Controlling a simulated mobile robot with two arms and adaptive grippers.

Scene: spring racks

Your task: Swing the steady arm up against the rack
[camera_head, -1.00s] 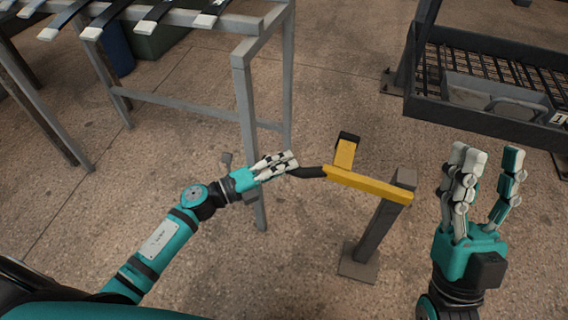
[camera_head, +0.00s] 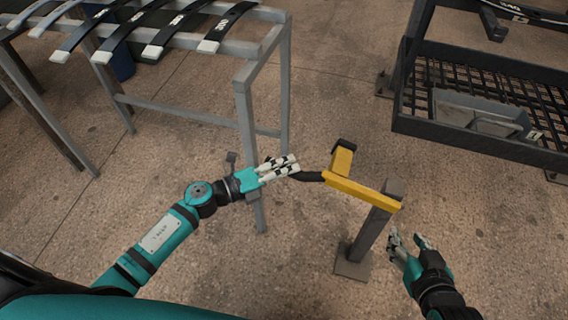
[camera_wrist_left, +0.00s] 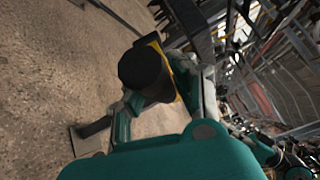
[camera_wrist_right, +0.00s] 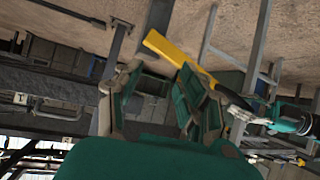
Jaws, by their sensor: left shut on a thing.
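The steady arm is a yellow bar (camera_head: 362,193) with a short upright yellow piece and a black handle (camera_head: 309,176) at its left end. It sits on top of a dark grey post (camera_head: 368,240) and points left toward the grey rack (camera_head: 246,120). My left gripper (camera_head: 284,168) is shut on the black handle, close beside the rack's near leg. In the left wrist view the dark handle end (camera_wrist_left: 145,72) fills the space between the fingers. My right gripper (camera_head: 408,242) is right of the post, empty, its fingers apart; the right wrist view shows the yellow bar (camera_wrist_right: 180,52) beyond them.
Several dark leaf springs (camera_head: 165,28) with pale ends lie across the top of the grey rack. A black mesh shelf (camera_head: 480,75) holding a grey bin (camera_head: 478,115) stands at the right. The floor between them is clear.

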